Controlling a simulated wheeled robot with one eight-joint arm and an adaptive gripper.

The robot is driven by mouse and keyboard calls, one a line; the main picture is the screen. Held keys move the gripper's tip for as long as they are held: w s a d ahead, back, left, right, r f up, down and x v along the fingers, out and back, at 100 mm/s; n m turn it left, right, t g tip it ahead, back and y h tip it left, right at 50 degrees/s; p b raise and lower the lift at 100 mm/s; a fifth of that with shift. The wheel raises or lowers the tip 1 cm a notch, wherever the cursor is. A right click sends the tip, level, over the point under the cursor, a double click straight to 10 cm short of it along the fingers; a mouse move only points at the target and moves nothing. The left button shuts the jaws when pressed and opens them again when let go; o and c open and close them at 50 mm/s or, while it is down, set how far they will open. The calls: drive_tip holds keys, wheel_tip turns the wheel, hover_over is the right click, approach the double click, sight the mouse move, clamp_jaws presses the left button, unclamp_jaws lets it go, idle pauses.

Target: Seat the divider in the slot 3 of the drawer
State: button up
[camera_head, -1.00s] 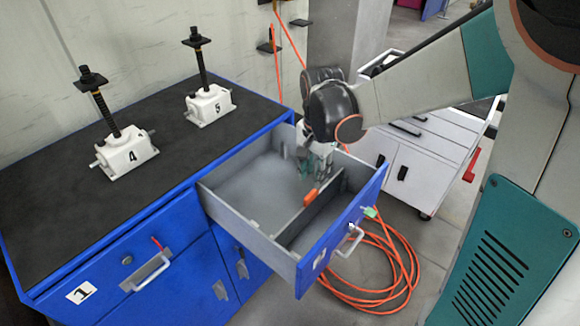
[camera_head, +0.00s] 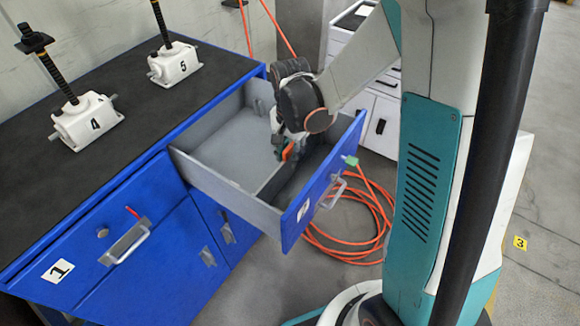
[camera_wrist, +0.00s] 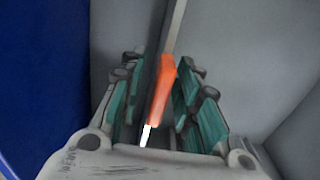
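The open drawer (camera_head: 230,188) of the blue cabinet is grey inside with a blue front. A grey divider (camera_head: 270,185) with an orange grip (camera_head: 288,151) stands upright across the drawer. My gripper (camera_head: 281,147) is low inside the drawer at the orange grip. In the wrist view, my teal fingers (camera_wrist: 160,88) stand on either side of the orange grip (camera_wrist: 164,80) and the thin divider plate (camera_wrist: 176,30). They look open, with a gap on the left; contact on the right is unclear. The slots and the divider's lower edge are hidden.
An orange hose (camera_head: 345,235) is coiled on the floor beside the drawer. A white drawer cabinet (camera_head: 383,118) stands behind.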

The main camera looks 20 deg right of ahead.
sight(290, 162)
wheel_tip(290, 162, down, 3)
drive_tip(key=shift+r+b, duration=0.1)
drive_tip(key=shift+b, duration=0.3)
clamp_jaws()
drive_tip(key=shift+r, duration=0.1)
